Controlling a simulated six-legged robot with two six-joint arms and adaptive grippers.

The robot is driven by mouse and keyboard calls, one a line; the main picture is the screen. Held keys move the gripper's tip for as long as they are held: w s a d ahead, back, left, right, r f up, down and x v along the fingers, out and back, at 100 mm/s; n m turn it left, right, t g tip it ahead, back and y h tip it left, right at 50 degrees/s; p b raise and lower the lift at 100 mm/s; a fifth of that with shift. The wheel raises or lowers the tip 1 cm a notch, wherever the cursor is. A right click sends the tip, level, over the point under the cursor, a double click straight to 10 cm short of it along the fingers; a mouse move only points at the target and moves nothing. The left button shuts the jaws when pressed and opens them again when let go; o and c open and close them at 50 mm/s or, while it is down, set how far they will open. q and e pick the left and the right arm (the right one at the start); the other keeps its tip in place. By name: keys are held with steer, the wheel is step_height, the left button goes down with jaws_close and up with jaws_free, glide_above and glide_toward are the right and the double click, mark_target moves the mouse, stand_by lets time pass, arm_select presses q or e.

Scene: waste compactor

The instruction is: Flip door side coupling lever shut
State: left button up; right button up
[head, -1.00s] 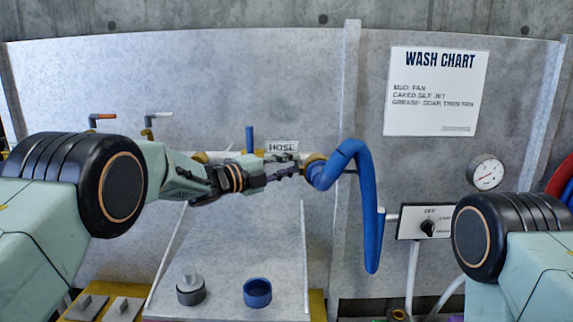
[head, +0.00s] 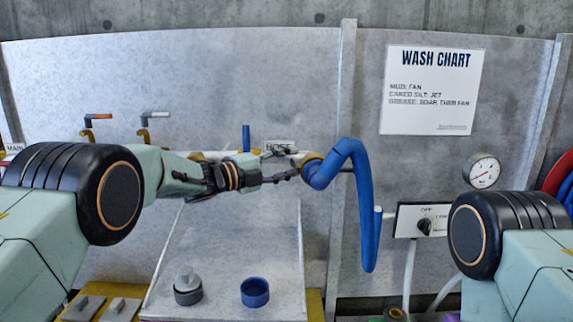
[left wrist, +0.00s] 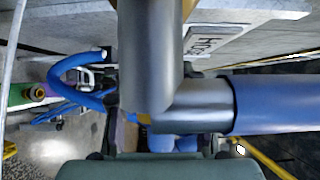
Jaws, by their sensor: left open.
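My left gripper (head: 290,167) reaches in from the left in the head view. Its dark fingers are apart, around or just in front of the brass-coloured coupling (head: 312,158) at the end of the blue hose (head: 369,215). I cannot tell whether they touch it. I cannot make out the door side coupling lever clearly; the fingers and hose end crowd that spot. In the left wrist view, a grey metal elbow (left wrist: 185,105) fills the middle, with a thick blue hose section (left wrist: 275,101) to its right. My right gripper is not in view.
A HOSE label (head: 280,147) and an upright blue handle (head: 246,138) are behind my gripper. A switch box (head: 422,220) and gauge (head: 484,171) are to the right.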

arm_select(q)
steer(key=shift+a, duration=0.15)
steer(key=shift+s+a, duration=0.35)
steer(key=shift+a, duration=0.2)
steer(key=v, duration=1)
steer(key=shift+s+a, duration=0.2)
steer(key=shift+s, duration=0.1)
